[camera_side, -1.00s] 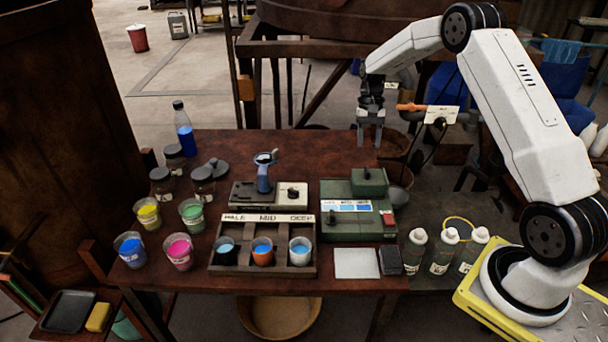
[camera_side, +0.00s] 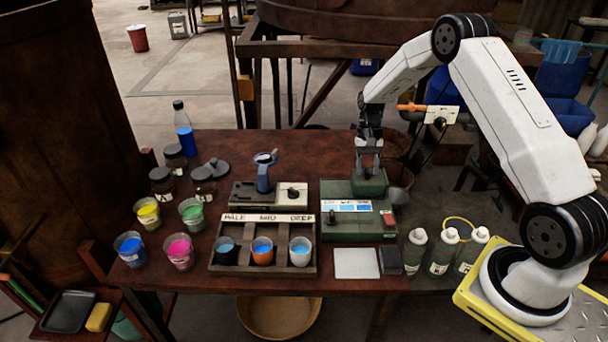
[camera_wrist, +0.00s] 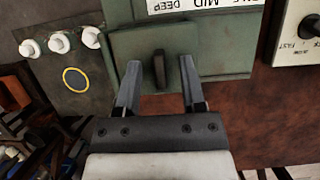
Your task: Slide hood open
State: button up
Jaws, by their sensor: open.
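The hood is the raised green block (camera_side: 370,186) at the back of a green device (camera_side: 345,232) on the table's right side. In the wrist view the hood (camera_wrist: 131,44) carries a dark upright handle (camera_wrist: 159,69). My gripper (camera_side: 368,166) is just above the hood in the side view, pointing down. In the wrist view my gripper (camera_wrist: 162,92) is open, with one finger on each side of the handle and a gap on both sides. The side view hides most of the handle behind the fingers.
A stirrer unit (camera_side: 268,192) stands left of the device, and a rack of cups (camera_side: 225,270) sits in front of it. A white pad (camera_side: 356,263) and a black block (camera_side: 390,261) lie before the device. White-capped bottles (camera_side: 440,252) stand to the right.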

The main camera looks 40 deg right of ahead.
jog(key=shift+f, duration=0.1)
grip_shut()
dwell(1.4)
